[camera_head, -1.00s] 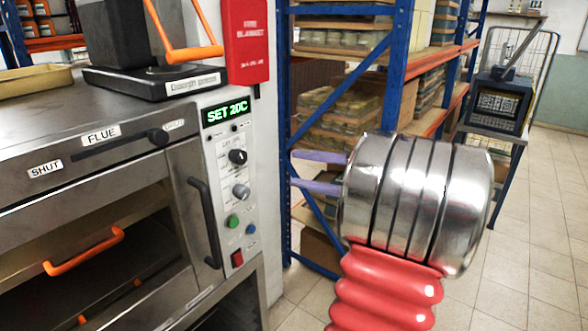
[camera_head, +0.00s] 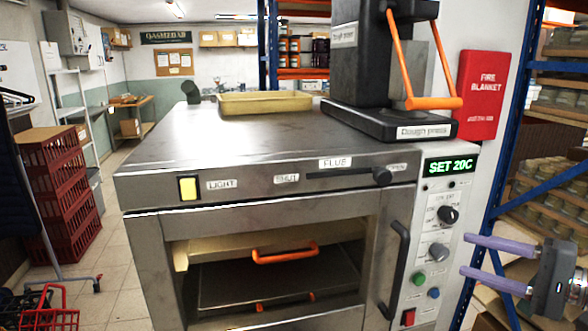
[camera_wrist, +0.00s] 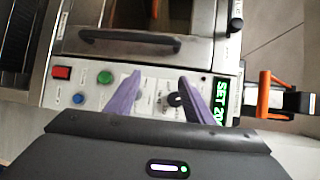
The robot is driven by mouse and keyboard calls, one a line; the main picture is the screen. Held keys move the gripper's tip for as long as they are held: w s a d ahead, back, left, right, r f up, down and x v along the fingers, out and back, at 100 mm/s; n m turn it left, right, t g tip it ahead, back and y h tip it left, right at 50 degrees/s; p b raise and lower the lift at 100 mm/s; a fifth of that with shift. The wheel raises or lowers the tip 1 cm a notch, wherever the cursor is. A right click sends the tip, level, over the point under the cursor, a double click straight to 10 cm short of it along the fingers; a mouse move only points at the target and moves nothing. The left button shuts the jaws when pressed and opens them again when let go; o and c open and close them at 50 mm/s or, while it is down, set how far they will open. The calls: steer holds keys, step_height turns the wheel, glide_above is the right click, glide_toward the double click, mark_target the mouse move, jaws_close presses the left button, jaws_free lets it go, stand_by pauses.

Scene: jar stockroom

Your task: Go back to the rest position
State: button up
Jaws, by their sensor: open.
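My gripper (camera_head: 483,262) is at the right edge of the head view, its two purple fingers spread and pointing left toward the oven's control panel (camera_head: 444,222). Nothing is between the fingers. In the wrist view the fingers of my gripper (camera_wrist: 153,92) stand apart in front of the panel's knobs and buttons. I cannot tell how far they are from the panel. The oven (camera_head: 270,200) stands in the middle of the head view, with its chamber open to view and an orange handle (camera_head: 285,253) inside. The display reads SET 20C.
A dough press (camera_head: 390,122) with an orange lever and a yellow tray (camera_head: 265,103) stand on the oven. A blue-framed jar rack (camera_head: 505,130) is behind my gripper. Red crates (camera_head: 62,185) and a red basket (camera_head: 45,315) are at the left, with open floor between them and the oven.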

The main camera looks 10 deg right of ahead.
steer(key=w+a+f+n+g, duration=0.2)
steer(key=a+f+g, duration=0.15)
steer(key=a, duration=0.65)
steer(key=s+a+f+n+g+h, duration=0.1)
steer(key=s+a+f+n+h, duration=0.1)
steer(key=a, duration=0.4)
steer(key=s+a+f+n+g+h, duration=0.2)
steer(key=s+a+f+n+h, duration=0.1)
steer(key=a, duration=0.4)
steer(key=s+a+f+n+g+h, duration=0.2)
steer(key=s+a+f+n+h, duration=0.1)
steer(key=a, duration=0.4)
steer(key=shift+s+a+n+h, duration=0.25)
steer(key=shift+s+n, duration=0.5)
steer(key=shift+n, duration=0.45)
